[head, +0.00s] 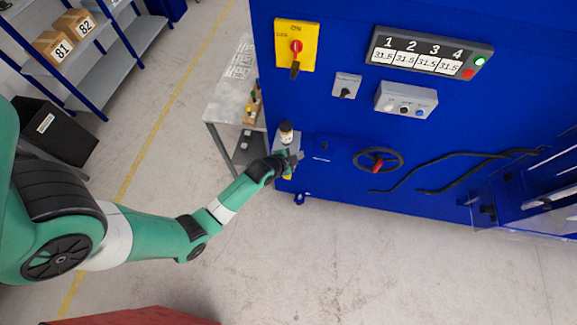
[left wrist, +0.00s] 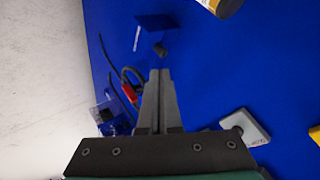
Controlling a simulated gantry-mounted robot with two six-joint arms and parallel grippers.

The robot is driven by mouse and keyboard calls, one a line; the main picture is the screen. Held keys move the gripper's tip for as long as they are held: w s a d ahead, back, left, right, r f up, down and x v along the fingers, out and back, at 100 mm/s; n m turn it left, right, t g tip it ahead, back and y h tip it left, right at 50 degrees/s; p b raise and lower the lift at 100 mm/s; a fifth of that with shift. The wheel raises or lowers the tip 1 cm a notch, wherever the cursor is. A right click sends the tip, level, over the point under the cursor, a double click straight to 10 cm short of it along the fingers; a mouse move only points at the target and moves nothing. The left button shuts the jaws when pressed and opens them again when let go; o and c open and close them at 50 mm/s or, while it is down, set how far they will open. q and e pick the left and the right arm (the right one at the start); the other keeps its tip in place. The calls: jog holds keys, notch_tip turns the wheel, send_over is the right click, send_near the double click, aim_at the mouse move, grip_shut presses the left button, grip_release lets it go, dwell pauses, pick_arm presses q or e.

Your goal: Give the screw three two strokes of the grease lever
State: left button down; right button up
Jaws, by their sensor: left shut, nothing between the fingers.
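My left gripper (head: 297,158) is at the left edge of the blue machine panel, just below a small bottle-like container (head: 286,133) with a dark top. In the left wrist view its fingers (left wrist: 160,73) are together with nothing between them. A yellow and black cylinder (left wrist: 228,6) is cut off at the top of that view. No label for screw three shows at the container. My right gripper is out of view.
A handwheel (head: 378,160) with a red grip and dark hoses (head: 445,160) are right of the gripper. Above are a yellow switch (head: 296,46), a selector box (head: 347,85), a button box (head: 406,99) and a display (head: 430,52) reading 31.5 under 1 to 4. A grey table (head: 225,105) stands left.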

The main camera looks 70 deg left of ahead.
pick_arm(q)
jog(key=s+a+f+n+g, duration=0.1)
jog(key=s+f, duration=0.2)
jog(key=s, duration=0.1)
jog(key=shift+s+a+f, duration=0.2)
jog(key=shift+s+f, duration=0.15)
jog(key=shift+s, duration=0.05)
jog(key=shift+b, duration=0.3)
notch_tip(320, 180, down, 8)
jog(key=b, duration=0.7)
jog(key=shift+b, duration=0.3)
jog(key=shift+f+b, duration=0.3)
jog(key=shift+f, duration=0.1)
dwell(0.6)
jog(key=shift+f, duration=0.4)
